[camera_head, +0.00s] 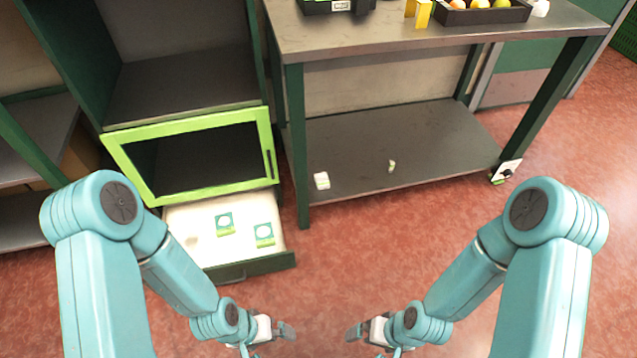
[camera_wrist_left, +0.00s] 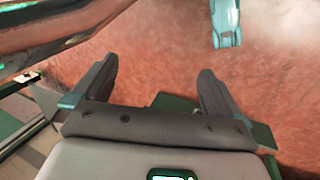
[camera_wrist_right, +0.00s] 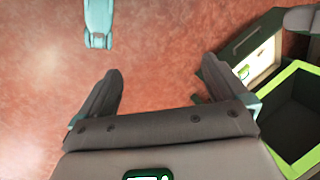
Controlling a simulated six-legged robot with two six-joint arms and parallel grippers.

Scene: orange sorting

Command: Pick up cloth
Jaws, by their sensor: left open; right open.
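I cannot tell for certain which thing is the cloth. A small white item (camera_head: 321,181) lies at the front left of the table's lower shelf, and a smaller pale item (camera_head: 391,166) lies farther right on that shelf. A white lump (camera_head: 540,8) is on the tabletop at the top edge of the head view. My left gripper (camera_wrist_left: 157,70) is open and empty, low over the red floor. My right gripper (camera_wrist_right: 161,68) is open and empty, facing it with a gap between. Both are well short of the table in the head view.
An open drawer (camera_head: 262,267) with green and white packets (camera_head: 225,223) sticks out at left under a green-framed door (camera_head: 190,119). The metal table (camera_head: 330,38) bears a dark fruit tray (camera_head: 450,16) and a yellow item (camera_head: 418,12). The red floor in the middle is clear.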

